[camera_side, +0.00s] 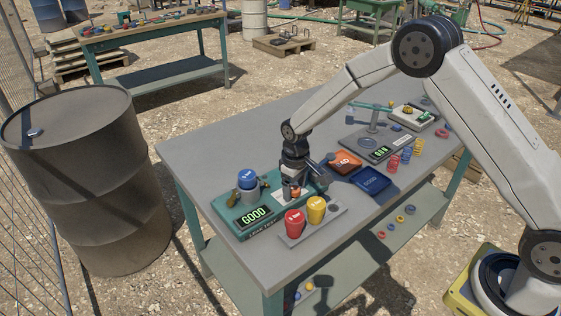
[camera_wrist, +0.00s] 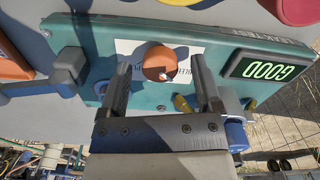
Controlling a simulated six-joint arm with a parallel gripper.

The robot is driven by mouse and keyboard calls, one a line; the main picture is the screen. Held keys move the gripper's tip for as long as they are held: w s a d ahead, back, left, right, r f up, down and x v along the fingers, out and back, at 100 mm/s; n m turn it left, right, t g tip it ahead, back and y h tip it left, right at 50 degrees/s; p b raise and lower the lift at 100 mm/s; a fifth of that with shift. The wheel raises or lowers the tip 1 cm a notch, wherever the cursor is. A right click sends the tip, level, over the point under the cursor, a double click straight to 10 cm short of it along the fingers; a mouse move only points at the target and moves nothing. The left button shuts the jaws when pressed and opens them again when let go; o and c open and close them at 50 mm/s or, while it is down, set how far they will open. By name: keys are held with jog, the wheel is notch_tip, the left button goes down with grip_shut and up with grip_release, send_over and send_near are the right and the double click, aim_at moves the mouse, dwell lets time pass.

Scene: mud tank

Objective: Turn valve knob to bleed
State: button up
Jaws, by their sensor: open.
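The orange valve knob (camera_wrist: 160,64) sits on a white label on the teal leak-tester box (camera_wrist: 222,98), with a small white mark near its lower right edge in the wrist view. The label's lettering is partly covered. My gripper (camera_wrist: 161,70) is open, with one finger on each side of the knob and a visible gap on both sides. In the side view the teal box (camera_side: 234,226) shows a green GOOD display (camera_side: 256,216). My gripper (camera_side: 294,180) points down over the box's right part, and the knob is only partly visible there.
A blue-capped part (camera_side: 247,179) stands on the box. Orange (camera_side: 345,162) and blue (camera_side: 371,181) trays lie to the right, with a scale beyond. The table's left end (camera_side: 190,150) is clear.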

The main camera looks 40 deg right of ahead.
aim_at(295, 189)
jog(key=shift+r, duration=3.9)
jog(key=shift+s+d+r, duration=0.15)
jog(key=shift+s+r, duration=0.1)
jog(key=shift+s, duration=0.3)
jog(key=s+d+r+m+t, duration=0.1)
jog(key=s+d, duration=0.1)
jog(key=s, duration=0.8)
jog(key=s+d+r+m+t, duration=0.1)
jog(key=s, duration=0.9)
jog(key=shift+s+d+r+m+t, duration=0.3)
jog(key=shift+d+m, duration=0.05)
jog(key=shift+m, duration=0.05)
